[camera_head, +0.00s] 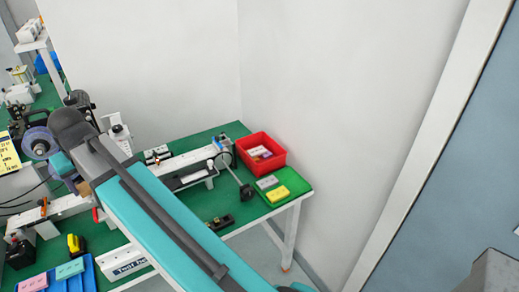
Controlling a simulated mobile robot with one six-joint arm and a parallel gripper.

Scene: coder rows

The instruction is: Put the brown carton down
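A small brown patch (84,188) shows at the left edge of my teal arm, just below the wrist. It looks like part of the brown carton, but most of it is hidden behind the arm. My gripper (73,184) is at the end of the wrist, close against this patch and over the green bench. Its fingers are too small and too covered to tell whether they are shut on it.
The green bench (215,212) carries a conveyor-like machine (188,179). A red bin (261,153) with small boxes stands at its back right corner. A green tray (294,183) holds a yellow block (278,194) and a grey one. A blue tray (84,276) is at lower left. Walls close off the back.

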